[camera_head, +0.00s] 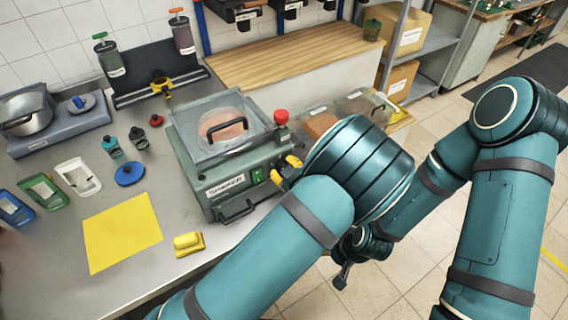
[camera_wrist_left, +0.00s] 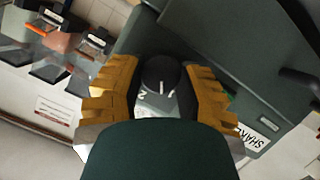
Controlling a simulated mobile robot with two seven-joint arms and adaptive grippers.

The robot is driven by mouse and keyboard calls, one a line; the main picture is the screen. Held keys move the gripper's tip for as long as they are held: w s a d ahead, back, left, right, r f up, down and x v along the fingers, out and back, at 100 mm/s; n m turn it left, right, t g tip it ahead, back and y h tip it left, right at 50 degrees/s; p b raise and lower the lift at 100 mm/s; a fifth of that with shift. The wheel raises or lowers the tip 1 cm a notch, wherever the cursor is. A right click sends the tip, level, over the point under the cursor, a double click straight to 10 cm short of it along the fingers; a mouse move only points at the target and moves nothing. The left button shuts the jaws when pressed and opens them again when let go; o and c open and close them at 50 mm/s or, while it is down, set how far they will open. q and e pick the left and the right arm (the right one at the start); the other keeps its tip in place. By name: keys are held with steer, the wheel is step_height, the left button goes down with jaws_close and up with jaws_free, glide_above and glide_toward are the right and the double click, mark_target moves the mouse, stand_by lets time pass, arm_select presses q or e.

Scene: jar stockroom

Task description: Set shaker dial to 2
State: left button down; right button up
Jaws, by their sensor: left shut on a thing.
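The shaker (camera_head: 215,185) is a green-grey machine on the bench, with a clear lid over a reddish round thing. Its black dial (camera_wrist_left: 160,74) shows in the wrist view, with a white pointer line and the figures 2 and 1 by its lower edge. The line points down between these figures; its exact setting is hard to tell. My left gripper's yellow fingers (camera_wrist_left: 161,90) are shut on the dial from both sides. In the head view, my left gripper (camera_head: 285,170) is at the shaker's front, and my arm hides the dial. My right gripper (camera_head: 342,272) hangs over the floor, its fingers unclear.
A red knob (camera_head: 281,117) stands on the shaker's back right corner. A green button (camera_head: 258,175) and a black handle (camera_head: 236,212) are on its front. A yellow mat (camera_head: 122,232) and a yellow sponge (camera_head: 188,244) lie to the left. Bins (camera_head: 320,124) stand behind my left arm.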

mark_target(285, 165)
arm_select(q)
steer(key=m+p, duration=0.1)
steer(key=m+y+p, duration=0.1)
steer(key=shift+w+r+m+g+y, duration=0.2)
steer(key=shift+r+m+g+y, duration=0.1)
steer(key=shift+g, duration=0.1)
steer(key=shift+f+m+g+y+p, duration=0.1)
steer(key=shift+m+g+y+p, duration=0.3)
steer(key=shift+m+p, duration=0.5)
arm_select(e)
steer(key=shift+s+d+r, duration=0.1)
steer(key=shift+r, duration=2.3)
arm_select(q)
steer(key=c, duration=0.5)
jaws_free()
steer(key=shift+f, duration=0.1)
steer(key=shift+d, duration=0.1)
step_height(285, 165, up, 10)
